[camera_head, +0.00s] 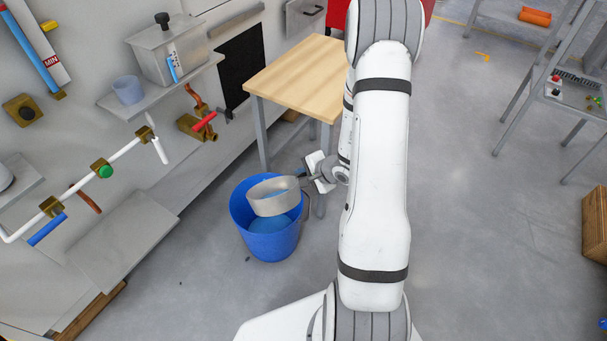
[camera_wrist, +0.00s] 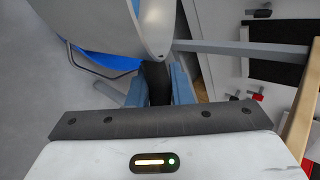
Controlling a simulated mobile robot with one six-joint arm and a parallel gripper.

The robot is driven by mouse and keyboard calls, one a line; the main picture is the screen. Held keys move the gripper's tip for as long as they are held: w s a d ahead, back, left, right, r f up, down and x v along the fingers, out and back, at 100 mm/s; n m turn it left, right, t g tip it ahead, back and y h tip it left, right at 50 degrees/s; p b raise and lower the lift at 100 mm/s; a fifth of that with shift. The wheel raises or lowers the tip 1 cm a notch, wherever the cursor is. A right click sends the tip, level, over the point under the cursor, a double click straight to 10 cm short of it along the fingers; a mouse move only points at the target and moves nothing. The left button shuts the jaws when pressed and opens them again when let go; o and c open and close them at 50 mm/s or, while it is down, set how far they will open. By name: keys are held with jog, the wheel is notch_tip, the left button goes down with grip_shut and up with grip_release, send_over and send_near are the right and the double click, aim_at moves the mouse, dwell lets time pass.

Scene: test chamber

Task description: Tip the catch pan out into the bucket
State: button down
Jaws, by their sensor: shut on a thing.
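The catch pan (camera_head: 273,206) is a round grey metal pan with a dark handle. It is held over the mouth of the blue bucket (camera_head: 268,245), which stands on the floor with blue liquid showing inside. The pan's rim looks slightly tilted; I cannot tell how much liquid it holds. My gripper (camera_head: 303,174) is right of the pan, shut on its handle. In the wrist view the dark handle (camera_wrist: 157,85) sits between the blue fingers. The pan's wall (camera_wrist: 95,22) fills the upper left there, hiding most of the bucket (camera_wrist: 105,61).
A wooden-topped table (camera_head: 295,75) stands behind the bucket, its leg close to my gripper. A wall panel with pipes, valves and a shelf (camera_head: 160,85) lies left. A low grey ledge (camera_head: 120,240) is left of the bucket.

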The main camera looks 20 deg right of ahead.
jog(key=shift+w+a+r+g+p, duration=0.1)
jog(key=shift+w+r+g+p, duration=0.45)
jog(key=shift+p, duration=1.35)
jog(key=shift+w+r+g+p, duration=0.2)
jog(key=shift+g+p, duration=0.55)
jog(key=shift+p, duration=1.1)
dwell(0.3)
jog(key=shift+w+r+m+g+h+p, duration=0.3)
jog(key=shift+w+g+p, duration=0.4)
jog(key=shift+p, duration=2.95)
